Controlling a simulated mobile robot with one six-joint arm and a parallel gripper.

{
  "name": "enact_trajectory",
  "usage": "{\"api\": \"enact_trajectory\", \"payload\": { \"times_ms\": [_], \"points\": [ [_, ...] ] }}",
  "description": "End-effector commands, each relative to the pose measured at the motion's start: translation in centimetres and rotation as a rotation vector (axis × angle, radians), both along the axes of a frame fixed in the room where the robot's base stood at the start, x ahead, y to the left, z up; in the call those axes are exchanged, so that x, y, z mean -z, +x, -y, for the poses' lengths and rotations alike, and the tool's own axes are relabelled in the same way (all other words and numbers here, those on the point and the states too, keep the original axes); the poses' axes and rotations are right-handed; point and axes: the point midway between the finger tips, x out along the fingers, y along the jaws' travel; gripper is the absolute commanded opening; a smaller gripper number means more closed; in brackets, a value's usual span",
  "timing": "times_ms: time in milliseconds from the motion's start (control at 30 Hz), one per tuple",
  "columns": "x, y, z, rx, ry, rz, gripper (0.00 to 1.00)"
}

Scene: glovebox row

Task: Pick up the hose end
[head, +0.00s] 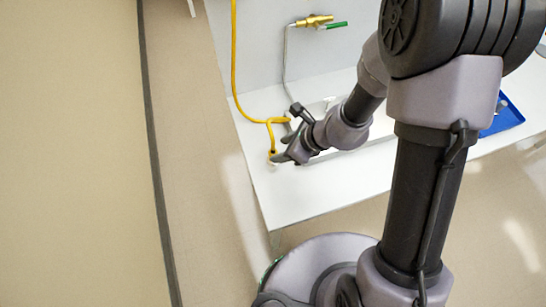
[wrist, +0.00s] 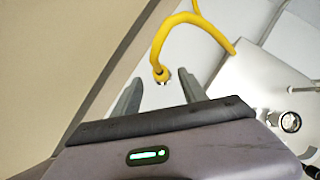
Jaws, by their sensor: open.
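The yellow hose (head: 234,55) hangs down the wall at the back left of the white bench and curls over the bench top. Its hose end (head: 272,153) points down near the bench's left front part. I cannot tell whether a finger touches the hose.
A brass valve with a green handle (head: 318,23) sits on the back wall, with a thin grey line running down from it. A blue tray (head: 504,116) lies at the right. The bench's left front is clear.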

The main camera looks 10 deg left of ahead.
Motion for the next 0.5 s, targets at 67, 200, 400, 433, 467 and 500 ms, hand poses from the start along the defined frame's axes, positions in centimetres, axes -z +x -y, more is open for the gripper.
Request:
{"api": "enact_trajectory", "payload": {
  "times_ms": [67,200,400,433,467,500],
  "points": [
    [0.7,0.1,-0.4,0.000,0.000,0.000,0.51],
    [3.3,0.4,-1.8,-0.002,-0.001,-0.001,0.51],
    [4.9,0.8,-3.0,0.000,0.001,0.002,0.51],
    [4.9,0.8,-3.0,0.000,0.001,0.002,0.51],
    [4.8,0.8,-3.0,0.000,0.001,0.002,0.51],
    [4.8,0.8,-3.0,0.000,0.001,0.002,0.51]
  ]
}}
